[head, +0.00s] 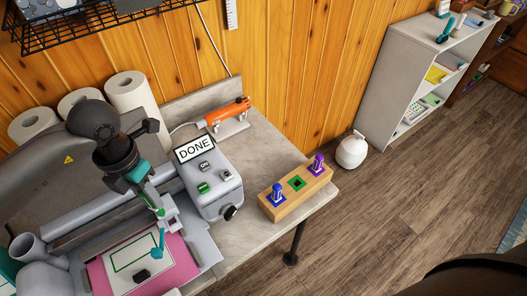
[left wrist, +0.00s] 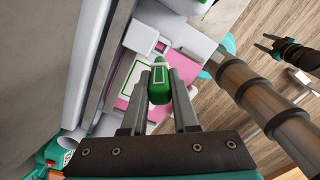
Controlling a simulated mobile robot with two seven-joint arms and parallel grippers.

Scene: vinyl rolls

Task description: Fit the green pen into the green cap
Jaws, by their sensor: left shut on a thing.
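My left gripper (head: 164,216) is shut on the green pen (left wrist: 159,88) above the cutting machine. The wooden block (head: 287,203) stands on the counter to the right, apart from the gripper. Its middle slot, the green cap (head: 297,183), is a green square with a dark opening, nothing in it. My right gripper (left wrist: 277,48) appears open and empty at the right of the wrist view.
A blue pen (head: 278,193) and a purple pen (head: 317,164) stand upright in the block. The machine's control box (head: 212,183) with a DONE sign stands between gripper and block. An orange tool (head: 228,111) sits behind.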

